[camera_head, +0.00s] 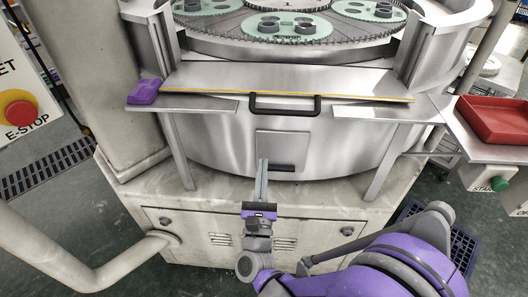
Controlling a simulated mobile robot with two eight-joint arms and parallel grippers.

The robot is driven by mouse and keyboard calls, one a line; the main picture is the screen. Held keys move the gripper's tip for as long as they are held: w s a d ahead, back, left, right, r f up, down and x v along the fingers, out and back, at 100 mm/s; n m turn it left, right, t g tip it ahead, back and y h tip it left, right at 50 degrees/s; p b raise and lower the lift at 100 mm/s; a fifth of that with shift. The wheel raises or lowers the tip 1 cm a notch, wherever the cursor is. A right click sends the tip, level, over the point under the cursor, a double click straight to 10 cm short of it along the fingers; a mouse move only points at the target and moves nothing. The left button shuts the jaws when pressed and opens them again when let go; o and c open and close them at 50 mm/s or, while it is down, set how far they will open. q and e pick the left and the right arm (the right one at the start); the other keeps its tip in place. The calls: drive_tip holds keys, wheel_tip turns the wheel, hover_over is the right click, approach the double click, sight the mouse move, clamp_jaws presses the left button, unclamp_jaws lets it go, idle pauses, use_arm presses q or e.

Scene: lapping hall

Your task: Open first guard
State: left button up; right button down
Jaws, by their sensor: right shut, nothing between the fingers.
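The guard (350,82) is a bright metal panel across the front of the round lapping machine, with a yellow strip along its near edge. A black bar handle (285,110) sticks out from its front middle. My right gripper (262,163) is below the handle, in front of the machine's drum, with its slim fingers shut and pointing up the picture. It looks apart from the handle. I see nothing in its fingers. My left gripper is not in view.
Metal ledges flank the handle; a purple object (145,92) lies on the left one. A red tray (495,119) stands at right above a green start button (500,184). A red E-stop (20,110) is at left. Toothed carriers (288,27) lie on the plate behind the guard.

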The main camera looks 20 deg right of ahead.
drive_tip(key=p+x, duration=0.1)
drive_tip(key=x, duration=0.8)
drive_tip(key=r, duration=0.3)
drive_tip(key=shift+s+a+r+p, duration=0.2)
drive_tip(key=shift+s+p, duration=0.1)
drive_tip(key=shift+r, duration=0.35)
drive_tip(key=r+p, duration=0.1)
drive_tip(key=r, duration=0.1)
drive_tip(key=r+p, duration=0.2)
drive_tip(key=shift+s+a+p, duration=0.15)
drive_tip(key=shift+s+p, duration=0.1)
drive_tip(key=shift+p, duration=0.05)
drive_tip(key=shift+s, duration=0.1)
